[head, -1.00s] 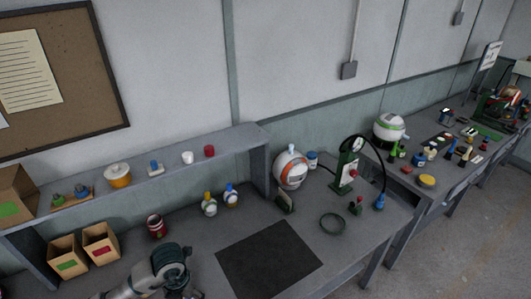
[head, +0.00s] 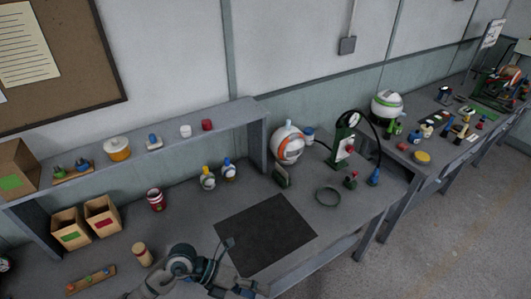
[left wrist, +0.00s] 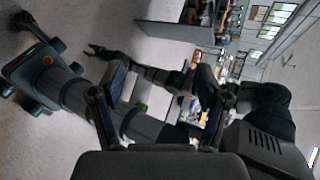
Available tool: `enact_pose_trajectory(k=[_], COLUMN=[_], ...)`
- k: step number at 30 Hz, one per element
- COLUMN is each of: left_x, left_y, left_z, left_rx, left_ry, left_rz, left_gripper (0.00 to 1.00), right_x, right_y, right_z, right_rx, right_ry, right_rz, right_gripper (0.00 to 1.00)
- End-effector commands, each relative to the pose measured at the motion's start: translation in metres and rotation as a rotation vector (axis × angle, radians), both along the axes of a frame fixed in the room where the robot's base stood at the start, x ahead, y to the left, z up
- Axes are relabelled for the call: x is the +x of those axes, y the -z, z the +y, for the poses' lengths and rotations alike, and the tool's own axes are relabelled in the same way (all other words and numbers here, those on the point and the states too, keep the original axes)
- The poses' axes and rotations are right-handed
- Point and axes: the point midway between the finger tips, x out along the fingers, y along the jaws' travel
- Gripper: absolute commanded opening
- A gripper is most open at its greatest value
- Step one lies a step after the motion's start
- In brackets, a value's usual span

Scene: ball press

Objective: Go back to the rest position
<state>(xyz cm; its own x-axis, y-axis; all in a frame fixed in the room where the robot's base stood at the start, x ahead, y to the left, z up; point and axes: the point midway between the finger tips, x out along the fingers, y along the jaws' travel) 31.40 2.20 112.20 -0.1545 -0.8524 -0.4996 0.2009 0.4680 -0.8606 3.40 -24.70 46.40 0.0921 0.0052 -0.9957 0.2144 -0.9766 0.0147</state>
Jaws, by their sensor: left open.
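My left gripper (head: 238,266) is over the front of the workbench (head: 195,225), by the left front edge of the black mat (head: 265,235). Its fingers are spread and I see nothing between them. In the left wrist view the same gripper (left wrist: 165,102) shows its two dark fingers apart, with parts of my own body behind. A dark pronged end in that view looks like my right gripper (left wrist: 96,50); it is too small to tell its state.
A wooden cylinder (head: 142,254) and a wooden strip with coloured pieces (head: 90,280) lie left of my arm. The white-orange round machine (head: 287,145), green press (head: 345,138) and dark ring (head: 328,196) stand right. A shelf (head: 225,118) spans the back.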

Motion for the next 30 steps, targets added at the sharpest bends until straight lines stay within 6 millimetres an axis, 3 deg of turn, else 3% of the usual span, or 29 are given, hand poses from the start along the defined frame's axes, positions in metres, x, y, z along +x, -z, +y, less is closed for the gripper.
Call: enact_pose_trajectory(k=[3,5,6,9,11,14,16,19,21,24,27,30], left_x=[-0.005,0.004,0.014,0.051,0.077,0.114,0.129,0.128,0.111,0.076,0.036,-0.003], left_y=[-0.059,-0.094,-0.114,-0.145,-0.147,-0.117,-0.075,-0.001,0.051,0.114,0.159,0.19], left_z=[-0.031,-0.033,-0.027,0.005,0.034,0.085,0.121,0.161,0.178,0.192,0.196,0.197], left_rx=[-0.415,-0.637,-0.775,-1.074,-1.213,-1.364,-1.399,-1.346,-1.25,-1.064,-0.868,-0.673], left_ry=[-0.082,-0.175,-0.254,-0.507,-0.695,-1.052,-1.329,-1.703,-1.938,-2.199,-2.378,-2.502], left_rz=[0.088,0.144,0.185,0.302,0.384,0.54,0.662,0.836,0.961,1.119,1.248,1.358], left_gripper=[0.75,0.75,0.75,0.75,0.75,0.75,0.75,0.75,0.75,0.75,0.75,0.75], right_x=[-0.002,-0.003,-0.003,-0.003,-0.003,-0.003,-0.003,-0.003,-0.003,-0.003,-0.003,-0.003], right_y=[0.0,0.0,0.0,0.0,0.0,0.0,0.0,0.0,0.0,0.0,0.0,0.0], right_z=[-0.007,-0.009,-0.01,-0.009,-0.008,0.0,0.006,0.013,0.013,0.011,0.006,0.0], right_rx=[-0.008,-0.011,-0.011,-0.011,-0.009,-0.001,0.008,0.015,0.016,0.012,0.006,0.0], right_ry=[0.001,0.001,0.0,0.0,0.001,0.003,0.004,0.004,0.003,0.001,0.0,0.0], right_rz=[0.004,0.005,0.005,0.005,0.005,0.005,0.005,0.005,0.004,0.005,0.004,0.004], right_gripper=[0.4,0.4,0.4,0.4,0.4,0.4,0.4,0.4,0.4,0.4,0.4,0.4])
